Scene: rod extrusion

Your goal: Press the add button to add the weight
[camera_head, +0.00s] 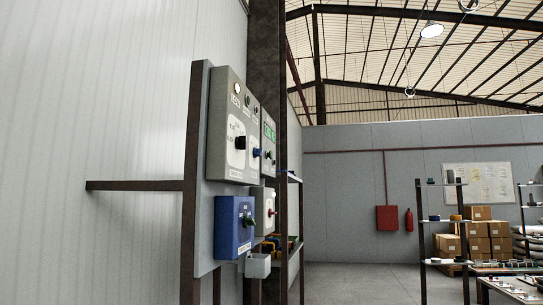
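A control panel (203,238) stands on dark posts by the left wall, seen at a steep angle. A blue box (228,226) with a green knob or button (250,222) hangs below. A smaller pale box (267,197) beside it has a red button (272,212). The labels are too small to tell which is the add button. Neither of my grippers is in view.
A dark horizontal bar (135,186) joins the panel on the left. A shelf (291,178) stands just behind it. Cardboard boxes (476,241), racks (438,222) and a worktable (510,288) are at the right. The floor (360,285) in the middle is clear.

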